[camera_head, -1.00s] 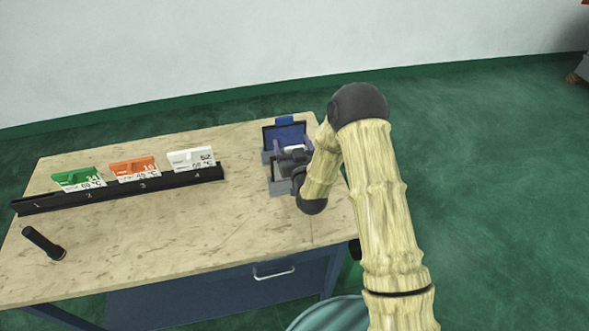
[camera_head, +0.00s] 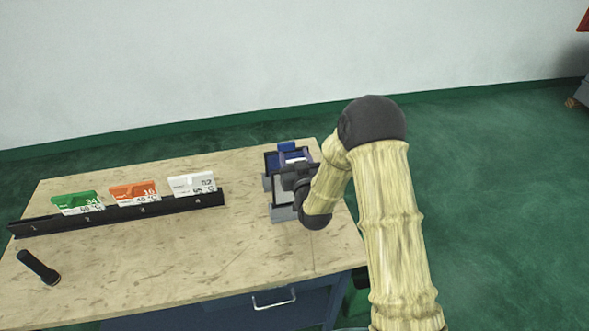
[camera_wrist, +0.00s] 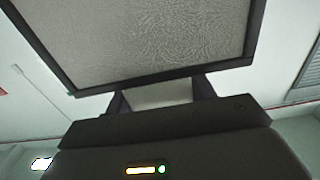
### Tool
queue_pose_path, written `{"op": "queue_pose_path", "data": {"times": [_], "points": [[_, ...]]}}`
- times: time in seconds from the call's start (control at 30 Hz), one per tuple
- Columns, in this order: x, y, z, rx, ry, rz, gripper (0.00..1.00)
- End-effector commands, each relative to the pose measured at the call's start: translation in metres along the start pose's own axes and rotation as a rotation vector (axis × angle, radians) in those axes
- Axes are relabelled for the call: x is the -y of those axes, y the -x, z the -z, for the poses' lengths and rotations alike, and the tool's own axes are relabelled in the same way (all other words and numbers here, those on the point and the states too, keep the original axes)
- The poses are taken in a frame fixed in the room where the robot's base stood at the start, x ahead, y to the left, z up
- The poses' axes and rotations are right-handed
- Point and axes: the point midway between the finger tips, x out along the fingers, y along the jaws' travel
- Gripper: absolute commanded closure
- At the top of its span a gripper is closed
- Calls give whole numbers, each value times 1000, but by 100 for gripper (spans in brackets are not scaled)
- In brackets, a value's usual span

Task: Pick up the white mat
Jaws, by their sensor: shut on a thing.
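A pale grey, finely textured sheet in a dark frame, which looks like the white mat (camera_wrist: 165,40), fills the upper part of the wrist view, just beyond the fingers. My gripper (camera_wrist: 160,93) is shut on it at its near edge, though the exact contact is hard to make out. In the head view, a pale panel with a dark edge shows beside my gripper, tilted up over the grey and blue box (camera_head: 285,214) at the table's right end. My gripper and wrist cover part of the box and its contents.
A black rail (camera_head: 120,214) on the wooden table (camera_head: 170,265) holds green (camera_head: 78,202), orange (camera_head: 134,194) and white (camera_head: 192,185) labelled cards. A black flashlight (camera_head: 38,267) lies at the front left. The middle of the table is clear.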

Motion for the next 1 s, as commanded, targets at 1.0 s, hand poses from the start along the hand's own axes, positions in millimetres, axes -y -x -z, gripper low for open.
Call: {"op": "queue_pose_path", "data": {"times": [1.0], "points": [[1,0,52,0,0,1,83]]}}
